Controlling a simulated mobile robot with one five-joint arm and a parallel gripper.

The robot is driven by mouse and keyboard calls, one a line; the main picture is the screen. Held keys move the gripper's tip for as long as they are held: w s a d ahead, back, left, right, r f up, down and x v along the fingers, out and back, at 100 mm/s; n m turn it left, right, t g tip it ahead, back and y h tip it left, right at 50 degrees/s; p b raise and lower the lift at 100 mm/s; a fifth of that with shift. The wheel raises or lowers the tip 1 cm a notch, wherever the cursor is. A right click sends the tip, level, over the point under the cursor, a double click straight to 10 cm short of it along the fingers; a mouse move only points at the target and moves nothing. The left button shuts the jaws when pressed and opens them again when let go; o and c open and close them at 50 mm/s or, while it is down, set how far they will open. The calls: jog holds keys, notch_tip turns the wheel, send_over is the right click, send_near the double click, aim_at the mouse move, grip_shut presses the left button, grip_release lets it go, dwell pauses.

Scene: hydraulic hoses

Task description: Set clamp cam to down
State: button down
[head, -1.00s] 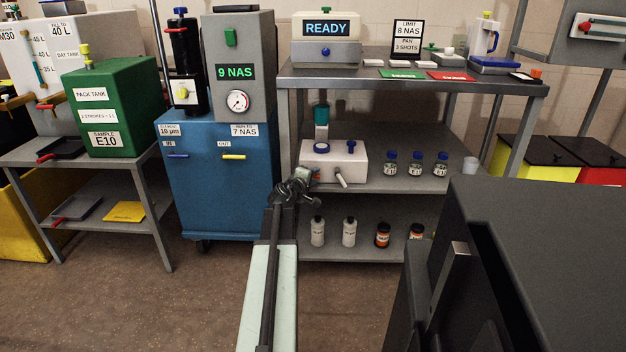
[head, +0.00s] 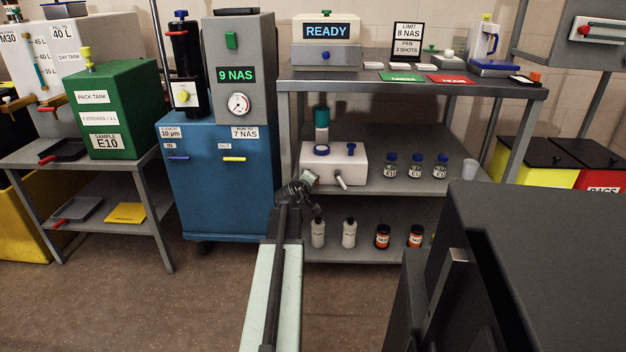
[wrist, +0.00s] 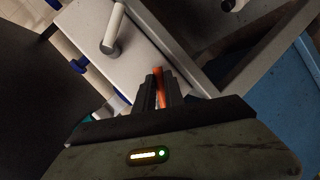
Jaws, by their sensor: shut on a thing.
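A white unit (head: 345,165) with a blue-ringed cap, a blue knob and a pale lever (head: 341,180) stands on the middle shelf; I take it to be the clamp unit. In the wrist view the white unit (wrist: 88,30) and the pale lever (wrist: 115,28) are beyond my jaws. My gripper (head: 312,178) is at the unit's lower left front corner. In the wrist view my gripper (wrist: 157,90) is shut on a narrow orange piece (wrist: 160,84) beside the white unit. I cannot tell whether this is the clamp cam, or its setting.
Several small blue-capped bottles (head: 414,166) stand right of the unit, and white bottles (head: 318,234) stand on the shelf below. A blue cabinet (head: 215,190) is close on the left. A shelf post and edges are near my gripper.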

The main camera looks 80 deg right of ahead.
jog(key=shift+w+a+f+m+t+y, duration=0.1)
jog(key=shift+w+f+m+t+y, duration=0.2)
jog(key=shift+m+t, duration=0.55)
jog(key=shift+w+f+m+t+y, duration=0.1)
jog(key=shift+w+f+m+t, duration=0.2)
jog(key=shift+m+t, duration=0.5)
jog(key=shift+m, duration=0.25)
jog(key=c, duration=1.4)
grip_release()
jog(key=shift+c, duration=0.2)
